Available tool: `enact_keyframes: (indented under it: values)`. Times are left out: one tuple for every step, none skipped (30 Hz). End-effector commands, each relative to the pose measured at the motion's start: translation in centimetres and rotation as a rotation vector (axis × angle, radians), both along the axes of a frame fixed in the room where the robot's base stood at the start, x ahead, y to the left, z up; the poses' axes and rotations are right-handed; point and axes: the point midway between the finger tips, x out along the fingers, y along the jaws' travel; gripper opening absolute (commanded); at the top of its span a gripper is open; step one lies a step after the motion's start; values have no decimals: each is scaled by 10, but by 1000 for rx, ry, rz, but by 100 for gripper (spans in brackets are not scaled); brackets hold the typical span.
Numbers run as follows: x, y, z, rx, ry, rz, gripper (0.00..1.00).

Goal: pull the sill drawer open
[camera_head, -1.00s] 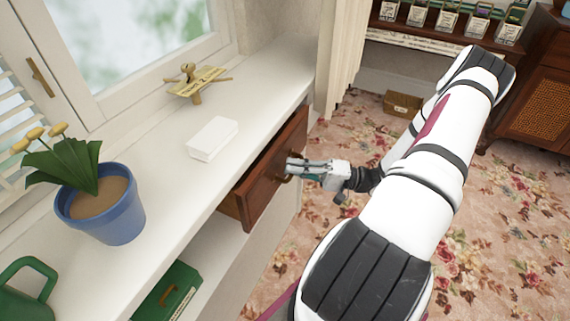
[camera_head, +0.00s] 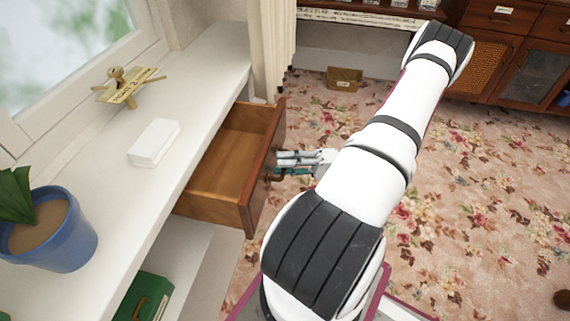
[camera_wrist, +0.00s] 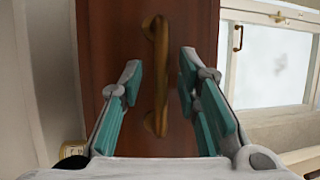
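The sill drawer (camera_head: 222,165) is brown wood and stands pulled well out from under the white sill. Its inside shows and looks empty. Its front carries a brass handle (camera_wrist: 158,75), upright in the wrist view. My gripper (camera_head: 280,163) is at the drawer front, by the handle. In the wrist view my gripper (camera_wrist: 159,80) has its two teal-padded fingers apart, one on each side of the handle, with gaps of drawer front (camera_wrist: 112,40) showing between pads and handle. Whether any part of a finger touches the handle is unclear.
On the white sill (camera_head: 150,190) stand a blue plant pot (camera_head: 62,245), a white block (camera_head: 154,142) and a brass object (camera_head: 122,88). A green box (camera_head: 145,297) sits on the shelf below. Flowered carpet (camera_head: 480,190) lies open to the right.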

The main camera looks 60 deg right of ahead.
Motion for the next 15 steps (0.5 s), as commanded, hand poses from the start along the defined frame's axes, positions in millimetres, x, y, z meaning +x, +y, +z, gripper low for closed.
enact_keyframes:
  values:
    - [0,0,0,1,-1,0,30]
    - [0,0,0,0,-1,1,30]
    - [0,0,0,0,-1,1,30]
    - [0,0,0,0,-1,1,30]
    - [0,0,0,1,-2,1,30]
    - [0,0,0,0,-1,1,30]
    - [-1,-1,0,1,-1,0,30]
    - [-2,-2,0,1,-1,0,30]
    - [-5,-4,-1,1,-1,-1,30]
    - [-7,-7,-2,1,-1,-1,30]
    - [-10,-10,-2,1,-1,-2,30]
    - [-14,-14,-4,0,-1,-2,30]
    - [-18,-17,-5,-1,0,-2,30]
    - [-22,-21,-6,-2,0,-2,30]
    - [-28,-27,-7,-1,-1,-3,30]
